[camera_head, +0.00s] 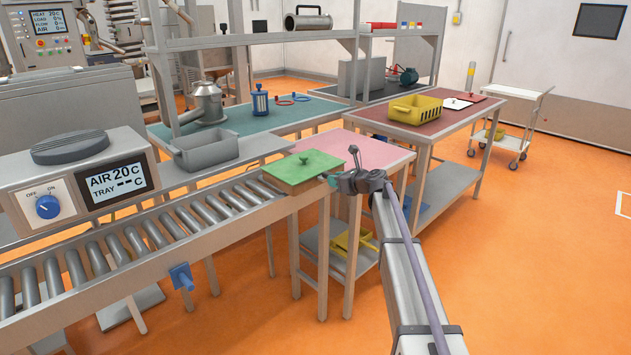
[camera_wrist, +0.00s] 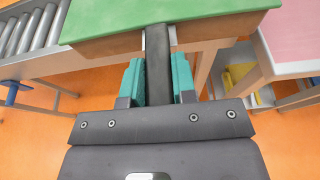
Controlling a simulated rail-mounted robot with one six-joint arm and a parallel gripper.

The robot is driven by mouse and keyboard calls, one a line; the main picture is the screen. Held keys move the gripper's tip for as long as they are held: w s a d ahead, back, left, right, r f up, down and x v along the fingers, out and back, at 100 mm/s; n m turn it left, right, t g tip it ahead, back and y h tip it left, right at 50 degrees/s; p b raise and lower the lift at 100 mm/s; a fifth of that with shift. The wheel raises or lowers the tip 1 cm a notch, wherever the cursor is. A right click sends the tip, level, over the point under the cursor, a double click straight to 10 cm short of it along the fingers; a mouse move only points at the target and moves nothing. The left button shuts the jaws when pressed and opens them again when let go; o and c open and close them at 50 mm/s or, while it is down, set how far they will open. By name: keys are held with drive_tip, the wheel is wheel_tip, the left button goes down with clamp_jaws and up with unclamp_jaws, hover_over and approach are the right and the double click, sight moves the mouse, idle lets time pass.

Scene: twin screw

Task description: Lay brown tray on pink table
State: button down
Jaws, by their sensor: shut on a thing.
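My gripper (camera_head: 329,180) is shut on this handle, with teal fingers on both sides in the wrist view (camera_wrist: 158,82). I cannot tell whether the tray still rests on its support. The pink table (camera_head: 372,152) has a bare top near the tray; its edge also shows in the wrist view (camera_wrist: 292,38).
The roller conveyor (camera_head: 150,215) runs along the left, with a grey bin (camera_head: 205,150) behind it. A dark red table (camera_head: 450,122) with a yellow crate (camera_head: 415,109) stands behind right. Yellow items lie on the shelf below the pink table.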

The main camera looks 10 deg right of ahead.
drive_tip(key=s+d, duration=0.7)
drive_tip(key=s, duration=0.2)
drive_tip(key=shift+s, duration=0.3)
